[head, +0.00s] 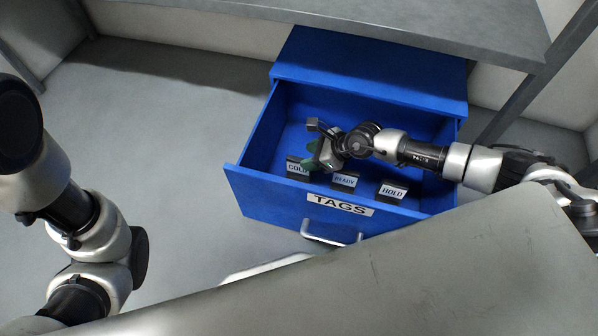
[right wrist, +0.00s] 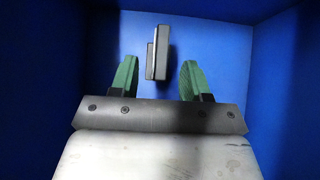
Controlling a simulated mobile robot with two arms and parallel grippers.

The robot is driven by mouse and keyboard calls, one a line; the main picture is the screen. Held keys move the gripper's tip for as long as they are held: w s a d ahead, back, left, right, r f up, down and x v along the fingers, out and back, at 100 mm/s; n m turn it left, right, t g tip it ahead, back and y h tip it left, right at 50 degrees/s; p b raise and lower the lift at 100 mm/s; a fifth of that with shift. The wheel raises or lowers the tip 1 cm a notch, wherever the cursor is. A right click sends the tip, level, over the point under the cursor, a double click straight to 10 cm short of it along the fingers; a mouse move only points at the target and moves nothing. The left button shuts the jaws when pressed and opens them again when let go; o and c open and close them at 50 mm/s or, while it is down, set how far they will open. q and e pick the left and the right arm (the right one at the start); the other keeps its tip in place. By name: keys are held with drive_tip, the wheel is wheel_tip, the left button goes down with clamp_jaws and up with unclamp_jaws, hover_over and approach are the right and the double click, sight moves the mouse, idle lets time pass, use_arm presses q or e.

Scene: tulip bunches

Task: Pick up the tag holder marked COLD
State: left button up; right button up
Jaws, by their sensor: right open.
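The tag holder marked COLD (head: 297,168) stands in the left part of an open blue drawer (head: 238,178). My right gripper (head: 312,158) is inside the drawer, beside and partly over the COLD holder. In the right wrist view a dark holder (right wrist: 158,55) stands ahead of the open green fingers (right wrist: 157,78), roughly between their lines. Its marking cannot be read there. The fingers show no contact with it. The left arm shows at the left of the head view, but its gripper is not in view.
Holders marked READY (head: 345,181) and HOLD (head: 392,192) stand to the right in the same drawer. The drawer front has a TAGS label (head: 340,204) and a handle (head: 331,236). A grey tabletop (head: 430,270) lies in front, and a grey shelf (head: 420,25) overhangs behind.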

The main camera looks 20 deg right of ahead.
sight(300, 159)
drive_tip(key=b+x, duration=0.4)
drive_tip(key=shift+w+f, duration=0.1)
drive_tip(key=shift+f, duration=0.25)
drive_tip(key=shift+w+a+f+b, duration=0.15)
drive_tip(key=shift+a+b, duration=0.05)
drive_tip(key=shift+b, duration=0.25)
clamp_jaws()
